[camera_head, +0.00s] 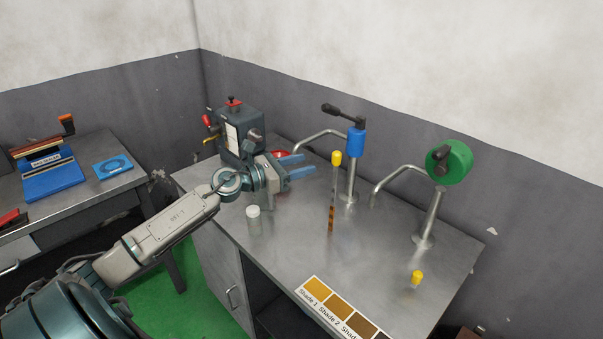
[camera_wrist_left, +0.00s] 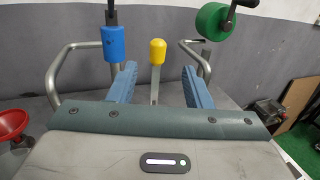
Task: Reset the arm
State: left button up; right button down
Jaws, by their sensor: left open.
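My left arm comes in from the left in the head view. Its left gripper (camera_head: 301,166) is above the back left part of the metal table, with its two blue fingers apart and nothing between them. In the wrist view the left gripper (camera_wrist_left: 157,88) also shows open. A yellow-capped tube (camera_head: 333,190) stands upright to the right of the gripper, apart from it. In the wrist view the yellow cap (camera_wrist_left: 157,50) appears between the fingers, but farther off. My right gripper is not in view.
The metal table (camera_head: 300,250) holds a hydraulic unit (camera_head: 240,130), a blue-handled tap (camera_head: 355,142), a green-wheeled tap (camera_head: 449,161), a white-lidded jar (camera_head: 253,219), a small yellow-capped item (camera_head: 416,279) and a shade card (camera_head: 340,308). Another bench (camera_head: 105,195) stands left. Walls close off the back.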

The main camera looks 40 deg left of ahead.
pick_arm(q)
jog(key=s+d+f+n+g+y, duration=0.15)
jog(key=s+f+n+y, duration=0.6)
jog(key=n, duration=0.85)
jog(key=s+d+f+n+g+y, duration=0.1)
jog(key=s+d+f+n+y, duration=0.2)
jog(key=s+f+n+y, duration=0.85)
jog(key=s+d+f+n+g+h, duration=0.3)
jog(key=s+d+n+g+h, duration=0.25)
jog(key=s+n, duration=0.2)
jog(key=s+d+f+n+g+h, duration=0.2)
jog(key=s+d+n+g+h, duration=0.3)
jog(key=s, duration=0.4)
notch_tip(320, 180, down, 34)
jog(key=a+n+b, duration=0.1)
jog(key=a+b, duration=0.1)
jog(key=s+a+f+g+b, duration=0.1)
jog(key=s+f+b, duration=0.1)
jog(key=s+f, duration=1.6)
notch_tip(320, 180, down, 2)
jog(key=shift+s+f+g+y, duration=0.2)
jog(key=shift+s+g+y, duration=0.05)
jog(key=shift+g+y, duration=0.1)
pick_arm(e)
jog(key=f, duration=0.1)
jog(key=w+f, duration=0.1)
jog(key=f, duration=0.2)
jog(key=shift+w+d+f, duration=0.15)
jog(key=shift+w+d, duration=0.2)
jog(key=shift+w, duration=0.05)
